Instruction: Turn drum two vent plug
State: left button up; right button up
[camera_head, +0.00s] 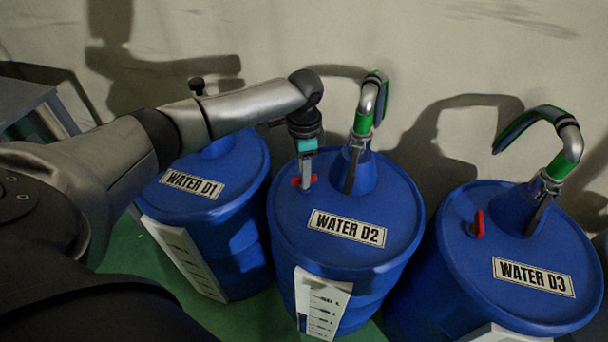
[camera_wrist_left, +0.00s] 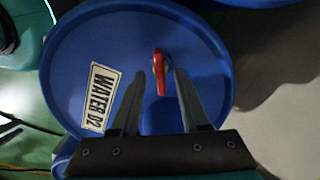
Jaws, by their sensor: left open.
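The drum labelled WATER D2 (camera_head: 300,235) is blue and stands upright in the middle of the head view. It also fills much of the left wrist view (camera_wrist_left: 90,50). Its red vent plug (camera_head: 296,182) sits on the lid, left of the hose neck; in the left wrist view the plug (camera_wrist_left: 159,72) is a red handle pointing along the gripper's direction. My left gripper (camera_head: 307,180) points down at the plug. In the left wrist view its fingers (camera_wrist_left: 153,80) are open, one on each side of the plug, with visible gaps. My right gripper is not in view.
Drum WATER D1 (camera_head: 237,180) stands to the left, partly behind my left arm. Drum WATER D3 (camera_head: 470,262) stands to the right with its own red plug (camera_head: 479,224). Green-banded hoses rise from D2 (camera_head: 365,122) and D3 (camera_head: 570,150). A pale wall is close behind.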

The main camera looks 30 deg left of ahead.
pick_arm(q)
jog(key=shift+f, duration=0.35)
jog(key=shift+c, duration=0.3)
grip_shut()
